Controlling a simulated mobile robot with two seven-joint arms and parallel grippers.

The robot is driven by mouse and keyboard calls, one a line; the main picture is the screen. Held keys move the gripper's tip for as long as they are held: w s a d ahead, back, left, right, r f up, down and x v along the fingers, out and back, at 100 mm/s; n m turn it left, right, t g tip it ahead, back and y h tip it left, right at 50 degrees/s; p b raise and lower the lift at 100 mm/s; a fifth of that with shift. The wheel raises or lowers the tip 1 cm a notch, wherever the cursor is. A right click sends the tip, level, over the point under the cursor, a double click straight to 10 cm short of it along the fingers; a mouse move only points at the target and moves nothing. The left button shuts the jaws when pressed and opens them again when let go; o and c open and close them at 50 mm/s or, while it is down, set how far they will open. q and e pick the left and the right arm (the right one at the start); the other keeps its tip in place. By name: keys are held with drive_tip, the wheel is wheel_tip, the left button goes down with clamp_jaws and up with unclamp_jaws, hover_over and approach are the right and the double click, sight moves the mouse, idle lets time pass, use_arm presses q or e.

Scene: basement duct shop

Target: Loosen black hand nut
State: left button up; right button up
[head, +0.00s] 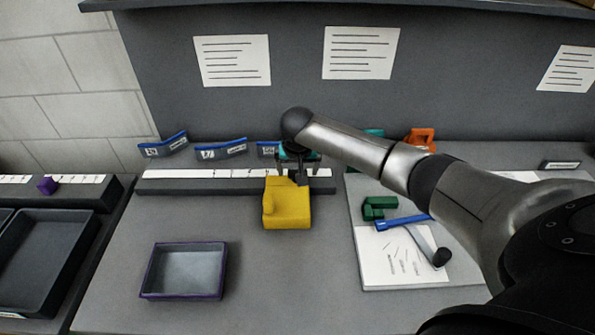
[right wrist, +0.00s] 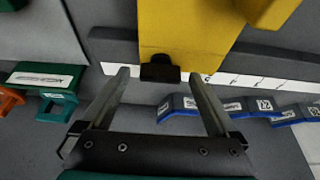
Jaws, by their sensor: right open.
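A yellow block (head: 287,207) with a raised knob on its left side stands on the grey bench; it fills the top of the right wrist view (right wrist: 185,32). The black hand nut (right wrist: 160,70) is on the block's face towards my right gripper. My right gripper (head: 300,168) is at the back of the block, its arm reaching in from the right. In the right wrist view the fingers are open, with the nut between their tips and gaps visible on both sides. The arm and gripper largely hide the nut in the head view. My left gripper is not in view.
A grey bar with a white marked strip (head: 205,174) runs behind the block, with blue labelled pieces (head: 221,150) beyond. A purple-rimmed tray (head: 185,299) stands front left. A board (head: 375,278) on the right holds a green part (head: 379,207) and a blue-handled tool (head: 402,222).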

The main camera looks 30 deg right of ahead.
drive_tip(key=shift+w+f, duration=0.1)
drive_tip(key=shift+f, duration=0.05)
drive_tip(key=c, duration=1.4)
